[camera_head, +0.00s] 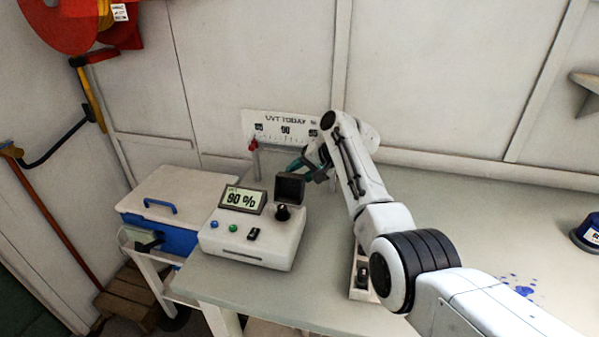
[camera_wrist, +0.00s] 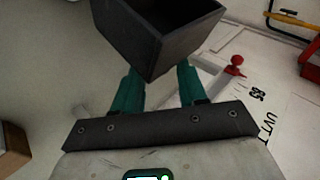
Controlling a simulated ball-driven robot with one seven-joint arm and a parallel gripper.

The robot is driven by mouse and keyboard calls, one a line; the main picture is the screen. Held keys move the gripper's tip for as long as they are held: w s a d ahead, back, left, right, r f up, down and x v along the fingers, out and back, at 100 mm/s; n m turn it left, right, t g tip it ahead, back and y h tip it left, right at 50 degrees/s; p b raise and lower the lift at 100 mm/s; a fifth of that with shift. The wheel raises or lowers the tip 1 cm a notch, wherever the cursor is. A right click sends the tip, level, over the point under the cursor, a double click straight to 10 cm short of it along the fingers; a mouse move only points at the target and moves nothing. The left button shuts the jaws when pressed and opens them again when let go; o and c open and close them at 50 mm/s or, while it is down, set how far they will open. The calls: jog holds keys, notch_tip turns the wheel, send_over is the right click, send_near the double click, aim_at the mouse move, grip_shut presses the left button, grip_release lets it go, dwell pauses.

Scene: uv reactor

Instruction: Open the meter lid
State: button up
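The meter (camera_head: 252,240) is a white box on the bench, with a display reading 90 %. Its lid (camera_head: 290,187) is a dark, hollow square cover. It stands raised behind the black knob (camera_head: 283,212), hollow side facing the head camera, and the knob is uncovered. The lid also fills the top of the wrist view (camera_wrist: 158,38). My gripper (camera_head: 303,166) is just behind and right of the lid. In the wrist view its teal fingers (camera_wrist: 159,86) are spread apart, with their tips hidden by the lid. I cannot tell whether they touch it.
A blue cooler with a pale top (camera_head: 172,200) stands left of the bench. A white gauge board (camera_head: 280,127) with a red peg (camera_head: 253,146) is behind the meter. A small switch box (camera_head: 361,275) lies right of it. The bench's right side is mostly clear.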

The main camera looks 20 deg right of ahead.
jog(key=shift+o, duration=0.4)
jog(key=shift+a, duration=0.15)
jog(key=shift+r, duration=0.1)
jog(key=v, duration=1)
jog(key=shift+s+d+r, duration=0.2)
jog(key=shift+d, duration=0.05)
